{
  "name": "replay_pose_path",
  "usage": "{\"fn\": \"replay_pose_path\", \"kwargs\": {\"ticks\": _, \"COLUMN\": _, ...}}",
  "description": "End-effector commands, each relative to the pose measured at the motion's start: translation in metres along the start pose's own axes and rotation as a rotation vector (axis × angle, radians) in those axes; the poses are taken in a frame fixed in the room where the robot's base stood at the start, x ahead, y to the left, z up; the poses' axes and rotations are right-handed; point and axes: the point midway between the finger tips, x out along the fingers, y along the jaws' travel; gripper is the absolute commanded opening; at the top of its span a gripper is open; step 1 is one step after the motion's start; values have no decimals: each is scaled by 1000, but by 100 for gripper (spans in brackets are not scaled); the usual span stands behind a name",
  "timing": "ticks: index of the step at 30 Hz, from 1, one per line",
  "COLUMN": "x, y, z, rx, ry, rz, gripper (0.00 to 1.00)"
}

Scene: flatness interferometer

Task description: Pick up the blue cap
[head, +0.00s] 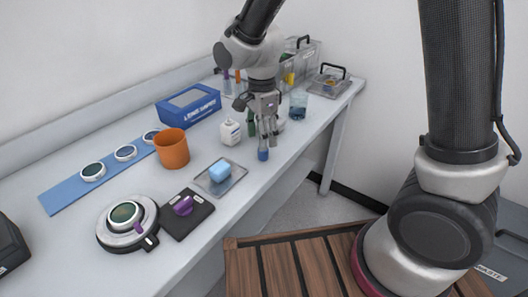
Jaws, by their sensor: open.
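A small blue cap (263,154) stands on the bench near its front edge. My gripper (267,139) points down directly above it in the picture, with its fingers open. The fingertips are at or just above the top of the cap; I cannot tell whether they touch it or reach around it.
A white bottle (230,132) and a partly hidden green bottle (251,124) stand close by on the left. A beaker of blue liquid (298,105) stands behind to the right.

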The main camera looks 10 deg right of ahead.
Motion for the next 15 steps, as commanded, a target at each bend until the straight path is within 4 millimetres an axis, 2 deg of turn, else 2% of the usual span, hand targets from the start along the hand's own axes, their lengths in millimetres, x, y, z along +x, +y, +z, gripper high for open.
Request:
{"fn": "replay_pose_path", "kwargs": {"ticks": 9, "x": 46, "y": 4, "z": -2, "rx": -2, "ry": 1, "rz": 2, "gripper": 52}}
{"fn": "replay_pose_path", "kwargs": {"ticks": 15, "x": 54, "y": 4, "z": -2, "rx": -3, "ry": 0, "rz": -1, "gripper": 52}}
